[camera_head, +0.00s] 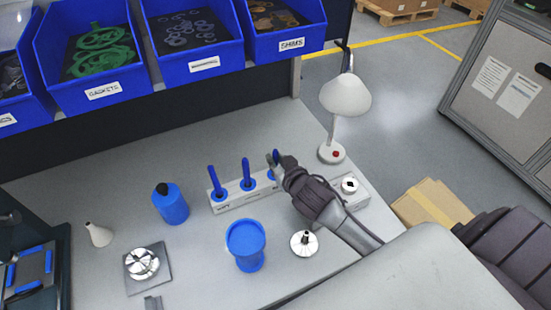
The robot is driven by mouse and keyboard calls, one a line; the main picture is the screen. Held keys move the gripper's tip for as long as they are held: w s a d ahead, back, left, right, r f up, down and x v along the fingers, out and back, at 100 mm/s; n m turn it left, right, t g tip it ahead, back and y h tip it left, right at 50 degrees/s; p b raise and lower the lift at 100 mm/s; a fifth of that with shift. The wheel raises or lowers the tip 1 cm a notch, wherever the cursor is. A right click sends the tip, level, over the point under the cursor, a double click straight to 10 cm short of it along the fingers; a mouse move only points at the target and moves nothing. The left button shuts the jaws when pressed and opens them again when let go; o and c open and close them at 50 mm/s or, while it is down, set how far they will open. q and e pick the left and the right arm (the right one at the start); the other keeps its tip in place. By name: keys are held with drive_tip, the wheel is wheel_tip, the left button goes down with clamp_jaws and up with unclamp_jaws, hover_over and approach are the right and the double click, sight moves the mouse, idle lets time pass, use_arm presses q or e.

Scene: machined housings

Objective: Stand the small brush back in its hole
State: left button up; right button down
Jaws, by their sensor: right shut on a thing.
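A pale brush holder (232,201) stands on the bench. Two blue-handled brushes stand upright in it, one at the left (216,180) and one in the middle (246,170). My right gripper (275,160) is over the holder's right end, shut on the small brush (277,154), of which only a bit of blue shows between the fingers. A blue part (271,175) shows at the holder just below the fingers. The gripper hides the holder's right end, so I cannot tell whether the brush's lower end is in a hole. My left gripper is not in view.
A blue bottle (171,206), a blue cup (246,247) and a metal part on a plate (145,265) stand in front. A round metal part (304,243) lies near my right arm. A white lamp (346,97) stands behind; blue bins (98,75) line the back.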

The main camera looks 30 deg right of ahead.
drive_tip(key=shift+f, duration=0.3)
drive_tip(key=c, duration=1.1)
unclamp_jaws()
drive_tip(key=v, duration=1.2)
